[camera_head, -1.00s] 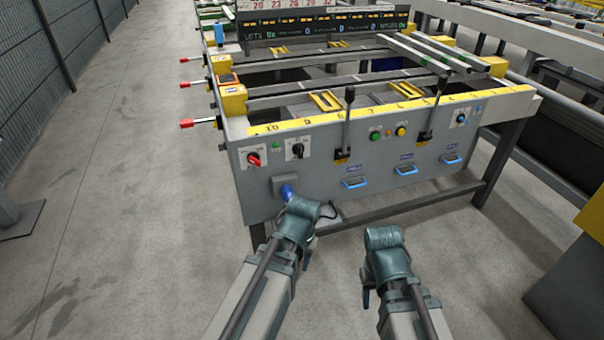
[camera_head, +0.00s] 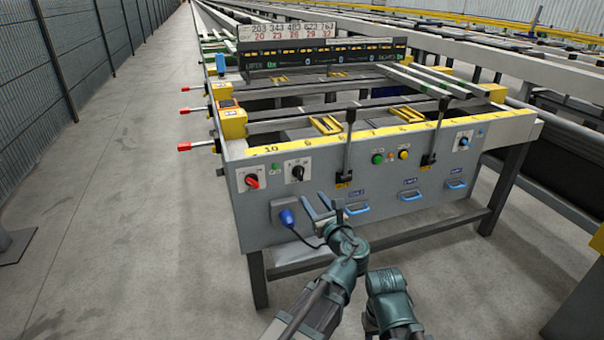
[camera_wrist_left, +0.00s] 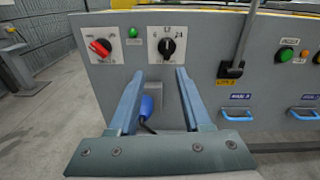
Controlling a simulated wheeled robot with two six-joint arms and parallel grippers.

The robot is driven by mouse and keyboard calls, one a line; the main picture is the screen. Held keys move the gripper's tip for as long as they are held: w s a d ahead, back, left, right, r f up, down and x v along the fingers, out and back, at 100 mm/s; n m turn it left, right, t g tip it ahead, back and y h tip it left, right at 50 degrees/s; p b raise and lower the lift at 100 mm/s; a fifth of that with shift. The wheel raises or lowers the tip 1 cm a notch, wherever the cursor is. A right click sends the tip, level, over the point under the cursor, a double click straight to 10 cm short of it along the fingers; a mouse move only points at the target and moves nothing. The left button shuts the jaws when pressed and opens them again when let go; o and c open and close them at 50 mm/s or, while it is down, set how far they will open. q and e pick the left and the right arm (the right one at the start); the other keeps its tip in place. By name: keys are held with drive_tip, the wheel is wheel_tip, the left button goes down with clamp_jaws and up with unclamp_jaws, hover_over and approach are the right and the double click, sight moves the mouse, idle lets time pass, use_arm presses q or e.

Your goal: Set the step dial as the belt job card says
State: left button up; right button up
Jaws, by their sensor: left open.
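On the grey front panel (camera_head: 345,225), a black dial (camera_head: 297,172) sits on a white plate, pointer roughly upward. It also shows in the left wrist view (camera_wrist_left: 167,46), ahead of the fingertips. Left of it is a red-handled dial (camera_head: 252,181). A small blue dial (camera_head: 464,143) is at the panel's right. I cannot tell by label which is the step dial. My left gripper (camera_head: 322,203) is open and empty, below and right of the black dial, apart from it. My right arm is low at the front; its fingers are not clear. A card (camera_head: 288,31) with black and red numbers stands at the back.
A blue plug (camera_head: 287,217) with a black cable sticks out below the black dial. Black levers (camera_head: 348,140), green and yellow buttons and blue handles (camera_head: 411,196) are to the right. Red-tipped rods (camera_head: 185,146) jut out left.

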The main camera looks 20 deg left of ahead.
sight(301, 171)
use_arm(q)
drive_tip(key=shift+m+t, duration=0.4)
drive_tip(key=shift+m, duration=0.3)
drive_tip(key=x, duration=0.9)
drive_tip(key=d+x, duration=0.1)
drive_tip(key=x, duration=0.3)
drive_tip(key=shift+w+a+r, duration=0.2)
drive_tip(key=shift+w+r, duration=0.1)
drive_tip(key=shift+w, duration=0.3)
clamp_jaws()
